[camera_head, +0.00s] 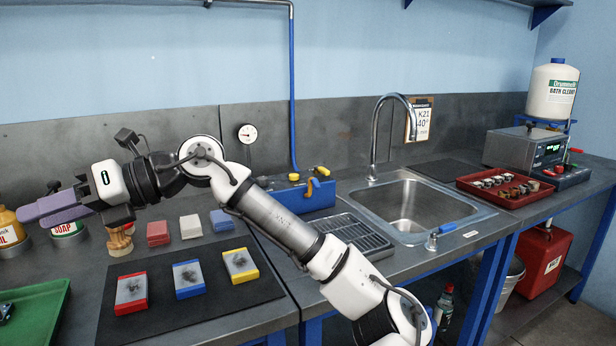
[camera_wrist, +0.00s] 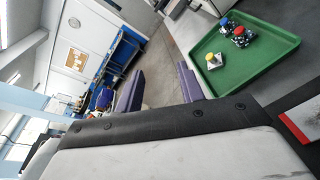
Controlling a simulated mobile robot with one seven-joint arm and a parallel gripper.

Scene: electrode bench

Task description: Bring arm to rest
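My arm stretches across the head view from the lower right to the upper left, above the bench (camera_head: 290,335). My gripper (camera_head: 45,208) has purple fingers and points left at the far left, in front of the soap container (camera_head: 68,229). In the wrist view the two purple fingers (camera_wrist: 158,88) stand apart with nothing between them, so my gripper is open and empty. It is raised off the bench.
A green tray (camera_head: 50,293) lies at the lower left; the wrist view shows several small pieces in it. A black mat (camera_head: 190,320) holds red, blue and yellow-edged blocks. Beyond it are a wooden-handled thing (camera_head: 119,240) and coloured blocks. The sink (camera_head: 415,205) and red tray (camera_head: 500,199) lie right.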

